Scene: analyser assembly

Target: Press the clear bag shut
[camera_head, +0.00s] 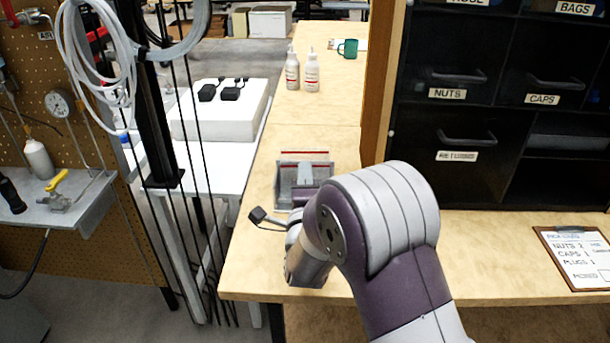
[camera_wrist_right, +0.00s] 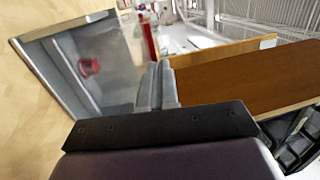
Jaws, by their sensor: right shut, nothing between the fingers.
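The clear bag (camera_wrist_right: 105,60) shows in the right wrist view in a grey frame or holder, with a small red item (camera_wrist_right: 90,66) inside. A red strip (camera_wrist_right: 149,40) runs along one edge; in the head view it shows as a red line (camera_head: 304,153) at the bag's far end. My right gripper (camera_head: 312,170) is shut and empty at the bag, close to the strip side. In the wrist view its grey fingers (camera_wrist_right: 157,85) are together beside the bag. I cannot tell whether they touch it. My arm hides part of the bag in the head view. My left gripper is not in view.
A black drawer cabinet (camera_head: 455,110) stands to the right. A clipboard (camera_head: 580,258) lies at the front right. Two white bottles (camera_head: 302,74) and a green mug (camera_head: 348,48) stand farther back.

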